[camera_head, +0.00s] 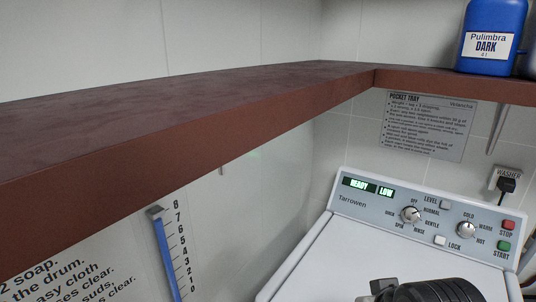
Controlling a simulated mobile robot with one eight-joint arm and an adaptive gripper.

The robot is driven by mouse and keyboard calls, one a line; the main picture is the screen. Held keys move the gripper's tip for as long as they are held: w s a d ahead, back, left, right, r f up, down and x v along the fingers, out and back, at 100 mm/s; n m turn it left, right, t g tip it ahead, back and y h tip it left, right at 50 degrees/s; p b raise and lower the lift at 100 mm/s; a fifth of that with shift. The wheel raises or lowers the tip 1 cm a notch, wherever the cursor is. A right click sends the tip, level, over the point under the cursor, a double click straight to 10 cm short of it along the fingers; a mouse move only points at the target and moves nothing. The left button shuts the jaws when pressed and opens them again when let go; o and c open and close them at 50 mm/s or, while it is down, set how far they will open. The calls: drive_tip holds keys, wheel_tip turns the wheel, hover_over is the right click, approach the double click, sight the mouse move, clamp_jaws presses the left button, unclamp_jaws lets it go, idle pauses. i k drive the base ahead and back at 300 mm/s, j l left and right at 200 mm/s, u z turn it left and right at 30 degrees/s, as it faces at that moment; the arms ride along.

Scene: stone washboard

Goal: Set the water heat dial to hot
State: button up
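The washer (345,250) stands at the lower right, with its control panel along the back edge. The water heat dial (466,229) is a round silvery knob at the panel's right, with COLD above it, WARM to its right and HOT at its lower right. Its pointer is too small to read surely. A black ribbed part of my arm or gripper (428,291) shows at the bottom edge, in front of the panel and apart from the dial. No fingertips can be made out, so whether it is open or shut does not show.
A second dial (411,214) sits left of the heat dial. The LEVEL button (445,205), LOCK button (440,240), red STOP button (508,225) and green START button (504,246) are close by. A brown shelf (200,120) overhangs, bearing a blue jug (490,25).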

sight(465, 229)
drive_tip(key=z, duration=1.25)
